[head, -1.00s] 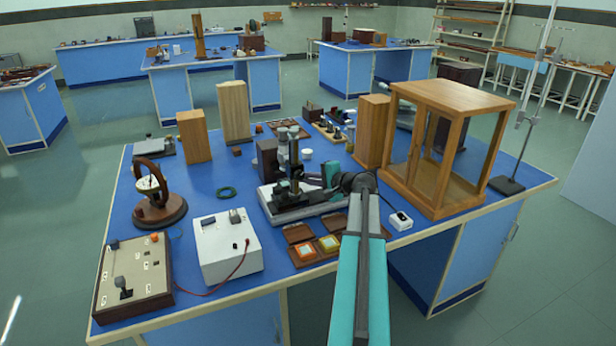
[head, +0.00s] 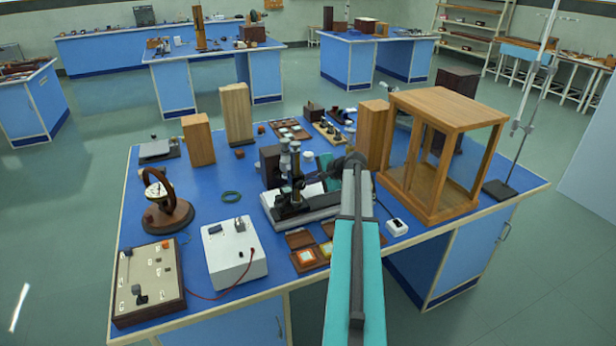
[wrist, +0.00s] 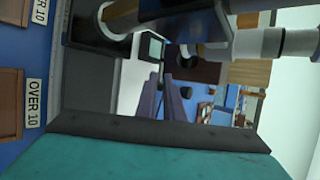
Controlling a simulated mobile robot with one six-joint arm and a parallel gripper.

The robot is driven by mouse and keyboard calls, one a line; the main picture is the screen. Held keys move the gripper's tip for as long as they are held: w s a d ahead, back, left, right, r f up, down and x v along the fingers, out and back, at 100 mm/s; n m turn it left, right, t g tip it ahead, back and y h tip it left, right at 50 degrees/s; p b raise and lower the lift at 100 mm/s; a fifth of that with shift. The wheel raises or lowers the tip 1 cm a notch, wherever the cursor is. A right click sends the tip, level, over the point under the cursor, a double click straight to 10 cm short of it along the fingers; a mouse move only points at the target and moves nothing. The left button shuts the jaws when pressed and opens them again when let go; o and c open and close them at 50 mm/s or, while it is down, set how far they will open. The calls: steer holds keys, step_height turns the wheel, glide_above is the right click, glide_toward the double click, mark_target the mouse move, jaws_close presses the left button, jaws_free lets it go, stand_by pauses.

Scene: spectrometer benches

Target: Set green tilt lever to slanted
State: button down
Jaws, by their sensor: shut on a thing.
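In the head view, a dark instrument with upright tubes (head: 287,160) stands on a pale base at mid-bench. My gripper (wrist: 160,78) is low at its right side; my arm hides much of it in the head view. In the wrist view, its two purple-grey fingers reach forward with their tips close together. A small dark block with a green edge (wrist: 152,48) shows at the fingertips and looks like the green tilt lever. The fingers appear shut on it, but the contact is hard to make out. The lever's angle cannot be told.
A wood-framed glass case (head: 440,150) and a wooden block (head: 371,135) stand right of my arm. A white box (head: 233,252) with a red lead and a switch panel (head: 148,284) are at front left. Open brown boxes (head: 308,258) lie in front of the instrument.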

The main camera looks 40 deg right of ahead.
steer(key=shift+g+p, duration=0.5)
steer(key=c, duration=1.9)
jaws_free()
steer(key=shift+o, duration=0.2)
steer(key=shift+w, duration=0.1)
steer(key=shift+r, duration=0.1)
steer(key=b+v, duration=0.3)
steer(key=v, duration=1)
steer(key=shift+s+d, duration=0.2)
steer(key=shift+s, duration=0.2)
steer(key=shift+r, duration=0.1)
